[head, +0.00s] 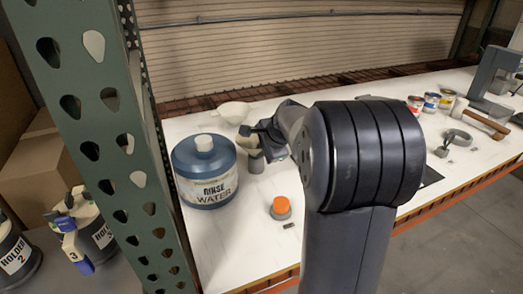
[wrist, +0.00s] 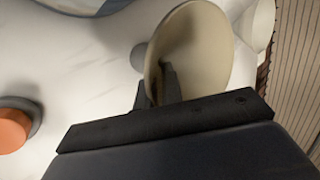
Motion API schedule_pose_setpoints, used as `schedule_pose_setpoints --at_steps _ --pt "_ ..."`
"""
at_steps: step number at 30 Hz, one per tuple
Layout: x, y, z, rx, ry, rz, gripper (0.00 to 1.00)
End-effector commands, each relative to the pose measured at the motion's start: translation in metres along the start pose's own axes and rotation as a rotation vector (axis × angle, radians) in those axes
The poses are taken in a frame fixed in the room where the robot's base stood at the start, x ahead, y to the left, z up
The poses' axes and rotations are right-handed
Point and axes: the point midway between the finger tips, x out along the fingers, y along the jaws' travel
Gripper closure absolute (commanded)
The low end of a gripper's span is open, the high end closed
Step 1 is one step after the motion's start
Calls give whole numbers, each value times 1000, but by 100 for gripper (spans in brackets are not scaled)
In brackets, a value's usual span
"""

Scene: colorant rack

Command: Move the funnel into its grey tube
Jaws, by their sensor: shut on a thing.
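The funnel (wrist: 205,62) is a beige cone with a wide round mouth. It fills the upper middle of the wrist view, looking tilted. My gripper (wrist: 158,88) is shut on its rim. In the head view, the funnel (head: 243,145) shows as a small cream patch under my gripper (head: 256,131), partly hidden by it. The grey tube (head: 256,164) stands upright on the table just below the funnel, right of the blue jug. A small grey piece beside the funnel shows in the wrist view; I cannot tell whether it is the tube or whether the funnel touches it.
The blue rinse water jug (head: 206,180) stands close on the left. A white bowl (head: 235,111) is behind. An orange-capped container (head: 281,208) is in front. Cans (head: 431,103) and a hammer (head: 487,122) lie far right. A green rack post (head: 105,120) borders the left.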

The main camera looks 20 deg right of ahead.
Motion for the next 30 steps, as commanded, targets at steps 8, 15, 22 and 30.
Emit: schedule_pose_setpoints --at_steps 8,15,22,30 --pt "0 0 0 0 0 0 85" --pt "0 0 0 0 0 0 67" --pt "-1 0 0 0 0 0 67" --pt "-40 -1 -1 1 2 -5 67"
